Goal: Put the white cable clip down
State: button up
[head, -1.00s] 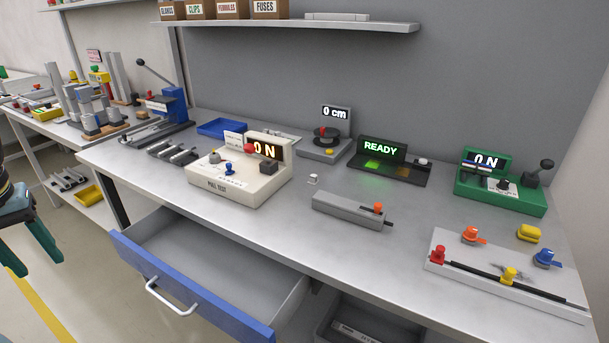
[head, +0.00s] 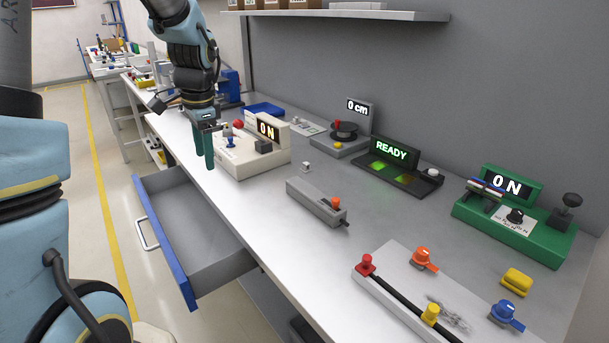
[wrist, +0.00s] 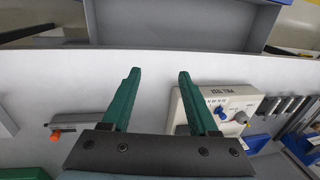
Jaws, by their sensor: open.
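A small white piece (head: 305,167), which may be the white cable clip, sits on the bench behind the grey block with the orange knob; it is too small to make out its shape. My gripper (head: 207,158) hangs at the front left of the white pull-test box (head: 252,158), near the bench's front edge. In the wrist view my gripper (wrist: 160,73) has its two green fingers wide apart with nothing between them. I cannot make out the small white piece in the wrist view.
A blue-fronted drawer (head: 167,247) stands open and empty below the bench. The grey block (head: 312,203) with an orange knob lies mid-bench. A READY tester (head: 385,167) and a green meter (head: 515,222) stand behind. Bare bench (head: 262,215) lies along the front edge.

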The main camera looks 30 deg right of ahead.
jog(key=w+d+f+m+b, duration=0.25)
jog(key=d+m, duration=0.65)
jog(key=d, duration=0.6)
jog(key=m+t, duration=0.2)
jog(key=m, duration=0.7)
send_near(306, 163)
jog(key=shift+t, duration=0.3)
jog(key=x, duration=0.3)
jog(key=p+x, duration=0.1)
jog(key=x, duration=0.1)
jog(key=p+x, duration=0.1)
jog(key=x, duration=0.2)
jog(key=shift+s+f, duration=0.15)
jog(key=shift+f, duration=0.2)
grip_shut()
